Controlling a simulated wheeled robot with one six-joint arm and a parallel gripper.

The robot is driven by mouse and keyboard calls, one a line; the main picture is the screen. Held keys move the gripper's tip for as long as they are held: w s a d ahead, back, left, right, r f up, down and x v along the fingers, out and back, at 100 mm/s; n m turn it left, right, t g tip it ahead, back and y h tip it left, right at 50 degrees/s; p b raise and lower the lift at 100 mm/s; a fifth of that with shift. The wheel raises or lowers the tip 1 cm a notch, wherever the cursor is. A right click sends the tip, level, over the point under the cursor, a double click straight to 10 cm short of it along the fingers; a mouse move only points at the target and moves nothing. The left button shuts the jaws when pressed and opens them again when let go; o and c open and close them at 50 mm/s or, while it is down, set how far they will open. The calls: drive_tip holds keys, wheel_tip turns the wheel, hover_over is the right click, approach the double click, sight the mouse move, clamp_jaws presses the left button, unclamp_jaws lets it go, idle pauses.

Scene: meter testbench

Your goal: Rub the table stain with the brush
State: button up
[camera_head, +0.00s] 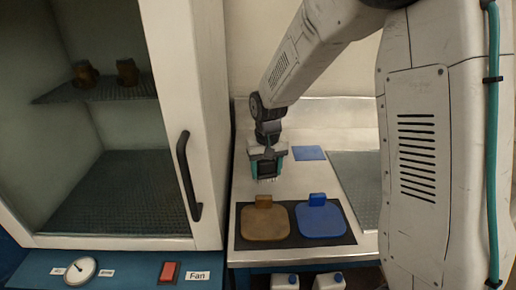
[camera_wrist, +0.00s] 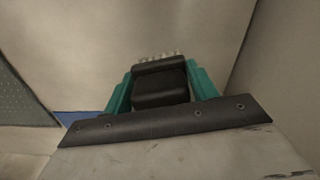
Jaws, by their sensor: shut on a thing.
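My gripper (camera_head: 268,165) hangs over the pale worktop (camera_head: 247,190), pointing down. Its teal fingers (camera_wrist: 160,88) are shut on a dark brush (camera_wrist: 160,86), whose pale bristles stick out past the fingertips. In the head view the bristles (camera_head: 267,180) point down at the worktop; I cannot tell whether they touch it. A flat blue square patch (camera_head: 308,153) lies on the worktop to the right of my gripper; its edge also shows in the wrist view (camera_wrist: 76,117). I cannot tell whether this patch is the stain. No other mark stands out.
A dark mat (camera_head: 293,243) at the front holds a brown round piece (camera_head: 264,224) and a blue round piece (camera_head: 320,221). A grey textured panel (camera_head: 357,175) lies to the right. An open cabinet with a door handle (camera_head: 187,177) stands at left.

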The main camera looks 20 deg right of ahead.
sight(263, 161)
drive_tip(key=shift+w+a, duration=0.2)
drive_tip(key=shift+a, duration=0.55)
drive_tip(key=r, duration=0.2)
drive_tip(key=shift+d+r, duration=0.2)
drive_tip(key=shift+r, duration=0.2)
drive_tip(key=shift+a+r, duration=0.15)
drive_tip(key=shift+r, duration=2.6)
